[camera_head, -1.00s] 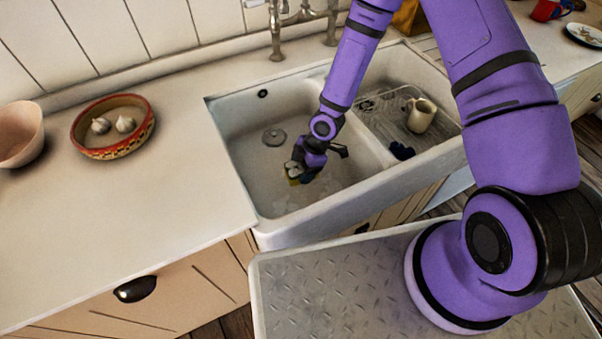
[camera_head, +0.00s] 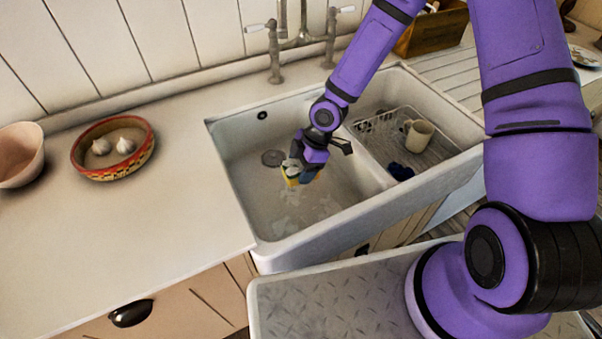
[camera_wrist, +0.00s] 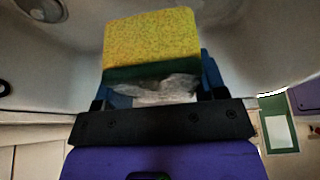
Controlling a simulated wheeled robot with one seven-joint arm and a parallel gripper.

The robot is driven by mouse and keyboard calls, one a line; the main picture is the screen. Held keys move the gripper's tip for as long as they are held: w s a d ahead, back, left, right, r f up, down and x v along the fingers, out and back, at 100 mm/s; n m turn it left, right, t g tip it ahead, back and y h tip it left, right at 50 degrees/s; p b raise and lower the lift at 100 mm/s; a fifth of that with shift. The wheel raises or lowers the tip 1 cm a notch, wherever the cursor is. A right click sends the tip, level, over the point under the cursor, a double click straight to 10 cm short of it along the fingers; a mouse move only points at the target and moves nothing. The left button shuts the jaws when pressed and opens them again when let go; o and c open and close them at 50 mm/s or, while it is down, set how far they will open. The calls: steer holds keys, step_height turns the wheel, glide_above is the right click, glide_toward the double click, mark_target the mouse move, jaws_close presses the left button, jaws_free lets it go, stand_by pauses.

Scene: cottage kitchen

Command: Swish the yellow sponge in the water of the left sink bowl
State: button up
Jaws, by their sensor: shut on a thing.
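My gripper (camera_head: 303,172) is over the left sink bowl (camera_head: 235,150), shut on the yellow sponge (camera_head: 290,180). In the wrist view the sponge (camera_wrist: 150,42) fills the space ahead of the jaws, with a dark green scouring side (camera_wrist: 150,73) toward the gripper. Something whitish and crumpled-looking shows just below that side, at the jaws. Pale patches that look like water or its reflections (camera_head: 290,205) lie on the bowl floor below the gripper. I cannot tell exactly whether the sponge touches the water. The round drain (camera_head: 271,158) is behind and left of the sponge.
The right bowl holds a wire rack (camera_head: 375,135) with a cream mug (camera_head: 418,135) and a dark blue item (camera_head: 400,171). Taps (camera_head: 275,55) stand behind the sink. A painted bowl with garlic (camera_head: 150,150) and a pink bowl (camera_head: 18,155) sit on the left counter.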

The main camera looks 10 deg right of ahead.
steer(key=shift+r, duration=3.3)
steer(key=shift+f, duration=0.1)
